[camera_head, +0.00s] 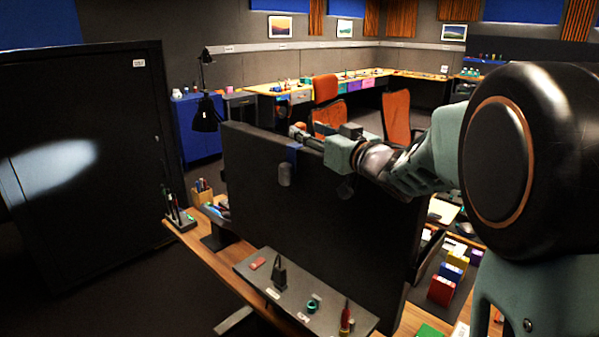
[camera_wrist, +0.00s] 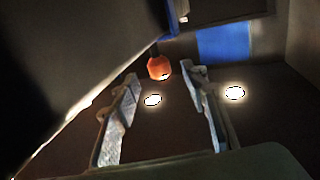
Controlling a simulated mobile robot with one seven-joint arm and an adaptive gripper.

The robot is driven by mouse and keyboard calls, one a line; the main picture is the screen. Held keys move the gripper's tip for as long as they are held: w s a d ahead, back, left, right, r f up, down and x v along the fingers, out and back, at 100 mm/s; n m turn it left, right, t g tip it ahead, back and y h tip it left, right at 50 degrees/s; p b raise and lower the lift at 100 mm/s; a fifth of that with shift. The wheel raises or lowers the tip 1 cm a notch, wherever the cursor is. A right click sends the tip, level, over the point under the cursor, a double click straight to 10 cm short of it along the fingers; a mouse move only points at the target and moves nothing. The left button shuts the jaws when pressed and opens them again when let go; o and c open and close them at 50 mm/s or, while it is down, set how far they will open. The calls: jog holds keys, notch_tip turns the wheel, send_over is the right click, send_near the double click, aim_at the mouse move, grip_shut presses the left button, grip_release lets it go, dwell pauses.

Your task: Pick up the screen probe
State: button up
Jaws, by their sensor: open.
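I cannot tell for sure which piece is the screen probe. A small orange rounded piece (camera_wrist: 159,67) on a dark stem shows between my fingertips in the wrist view. A blue strap (camera_head: 293,152) lies over the top edge of the big black screen (camera_head: 330,205), with a grey rounded piece (camera_head: 285,174) hanging from it on the near face. My gripper (camera_head: 302,136) is at the screen's top edge, close by the strap. In the wrist view its fingers (camera_wrist: 160,84) are apart with nothing gripped. The screen's far face is hidden.
A desk shelf (camera_head: 300,290) with small tools stands below the screen. A black desk lamp (camera_head: 205,113) and a pen stand (camera_head: 180,220) are to the left. Red, blue and yellow boxes (camera_head: 441,291) stand at the lower right. A black cabinet (camera_head: 85,150) fills the far left.

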aim_at(303, 128)
jog(key=x, duration=0.4)
jog(key=shift+w+a+p, duration=0.1)
jog(key=shift+p, duration=0.3)
grip_shut()
